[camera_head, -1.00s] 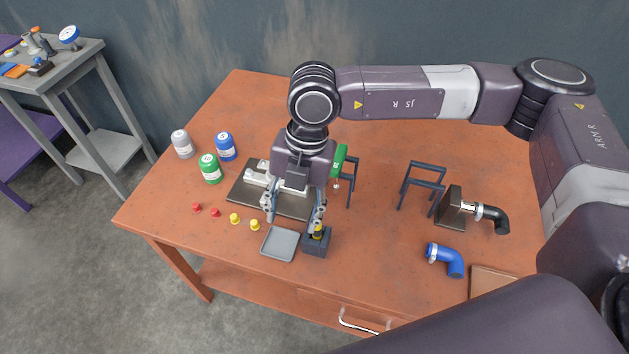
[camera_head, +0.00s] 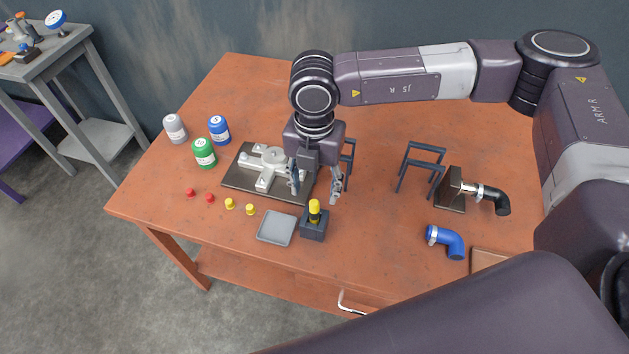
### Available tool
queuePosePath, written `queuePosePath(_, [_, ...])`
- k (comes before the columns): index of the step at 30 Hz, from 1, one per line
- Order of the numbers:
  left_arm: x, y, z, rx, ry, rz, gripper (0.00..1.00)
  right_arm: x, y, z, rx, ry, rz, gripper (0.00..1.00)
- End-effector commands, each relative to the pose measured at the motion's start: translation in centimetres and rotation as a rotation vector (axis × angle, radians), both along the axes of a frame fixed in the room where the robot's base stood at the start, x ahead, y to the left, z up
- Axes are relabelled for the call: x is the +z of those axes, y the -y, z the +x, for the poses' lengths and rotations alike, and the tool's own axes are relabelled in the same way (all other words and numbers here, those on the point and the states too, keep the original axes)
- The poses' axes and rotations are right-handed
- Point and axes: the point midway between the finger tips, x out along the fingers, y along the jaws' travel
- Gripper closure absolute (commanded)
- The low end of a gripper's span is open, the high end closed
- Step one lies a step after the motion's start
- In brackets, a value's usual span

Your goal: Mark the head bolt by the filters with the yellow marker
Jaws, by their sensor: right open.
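The yellow marker (camera_head: 314,208) stands upright in a dark square holder (camera_head: 314,226) near the table's front edge. My right gripper (camera_head: 314,193) is open and empty, its fingers pointing down just behind the marker in the picture. A silver head part (camera_head: 264,168) lies on a dark plate (camera_head: 237,181), partly hidden by the gripper. The filters are a grey canister (camera_head: 175,129), a blue one (camera_head: 219,130) and a green one (camera_head: 204,154), left of the plate. The head bolt is too small to make out. My left gripper is not in view.
Red and yellow caps (camera_head: 230,204) lie in front of the plate. A grey tray (camera_head: 277,228) sits left of the holder. The back of the table is clear.

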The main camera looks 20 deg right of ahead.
Motion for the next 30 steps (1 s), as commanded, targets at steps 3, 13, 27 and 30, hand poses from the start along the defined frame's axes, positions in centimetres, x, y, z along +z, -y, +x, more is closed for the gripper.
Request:
queuePosePath(3, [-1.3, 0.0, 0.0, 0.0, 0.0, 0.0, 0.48, -1.8, 0.0, -0.1, 0.0, -0.001, 0.0, 0.51])
queuePosePath(13, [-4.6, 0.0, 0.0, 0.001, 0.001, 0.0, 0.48, -4.9, 0.0, -0.1, 0.001, -0.002, 0.001, 0.51])
queuePosePath(27, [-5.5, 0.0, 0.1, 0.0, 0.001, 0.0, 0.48, -5.7, 0.0, 0.0, 0.001, -0.001, 0.001, 0.51])
queuePosePath(30, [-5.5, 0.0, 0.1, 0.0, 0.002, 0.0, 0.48, -5.8, 0.0, 0.0, 0.001, -0.001, 0.001, 0.51])
